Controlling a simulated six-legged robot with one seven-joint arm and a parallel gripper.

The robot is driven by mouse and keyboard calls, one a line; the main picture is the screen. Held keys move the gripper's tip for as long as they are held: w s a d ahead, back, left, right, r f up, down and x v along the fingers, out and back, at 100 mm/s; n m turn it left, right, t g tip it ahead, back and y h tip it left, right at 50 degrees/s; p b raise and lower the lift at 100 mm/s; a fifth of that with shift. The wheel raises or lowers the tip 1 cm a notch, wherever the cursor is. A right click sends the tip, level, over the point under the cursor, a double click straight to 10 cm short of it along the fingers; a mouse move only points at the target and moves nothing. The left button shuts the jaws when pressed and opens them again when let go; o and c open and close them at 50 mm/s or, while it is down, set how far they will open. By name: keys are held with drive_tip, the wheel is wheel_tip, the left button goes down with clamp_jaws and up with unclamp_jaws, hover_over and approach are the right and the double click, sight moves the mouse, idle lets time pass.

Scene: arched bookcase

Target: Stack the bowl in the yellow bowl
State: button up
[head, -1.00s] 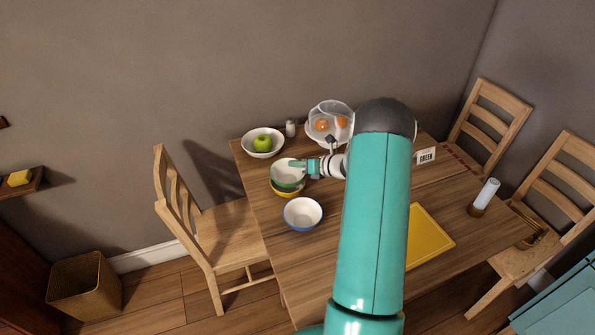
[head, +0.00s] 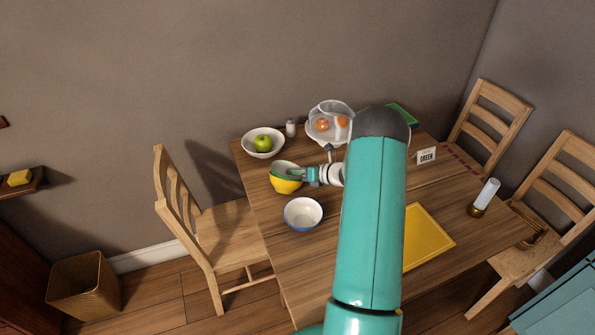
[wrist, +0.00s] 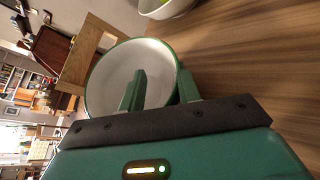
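The yellow bowl (head: 287,186) stands on the table near its left edge in the head view. A green bowl with a white inside (head: 283,168) sits in its mouth, its rim showing above the yellow wall; it also shows in the wrist view (wrist: 115,75). My gripper (head: 297,174) is at the right side of the green bowl's rim. In the wrist view its fingers (wrist: 162,88) are spread apart, one inside the bowl and one at the outside of the rim. How deep the green bowl sits is hidden.
A blue-and-white bowl (head: 303,213) stands just in front. Behind are a bowl (head: 262,141) with a green apple, a shaker (head: 291,128), and a white container (head: 318,137) with orange items. A yellow board (head: 428,235) lies at the right. A chair (head: 215,235) stands at the left edge.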

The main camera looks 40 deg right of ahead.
drive_tip(key=v, duration=1.1)
drive_tip(key=s+a+r+n+g+y, duration=0.15)
drive_tip(key=a+r+n+g, duration=0.25)
drive_tip(key=a+r+n, duration=0.65)
drive_tip(key=s+a+r+n+g, duration=0.25)
drive_tip(key=a+r+n, duration=0.45)
drive_tip(key=a, duration=0.7)
drive_tip(key=s+a+r+n+h, duration=0.3)
drive_tip(key=s+a+r+n, duration=0.1)
drive_tip(key=s+n, duration=0.5)
drive_tip(key=s+a+r+n+h, duration=0.4)
drive_tip(key=s+a+n, duration=0.3)
drive_tip(key=n, duration=0.3)
drive_tip(key=shift+s+a+r+n, duration=0.35)
drive_tip(key=shift+s+r, duration=0.15)
drive_tip(key=shift+s, duration=0.4)
drive_tip(key=shift+d+g, duration=0.15)
drive_tip(key=shift+g, duration=0.1)
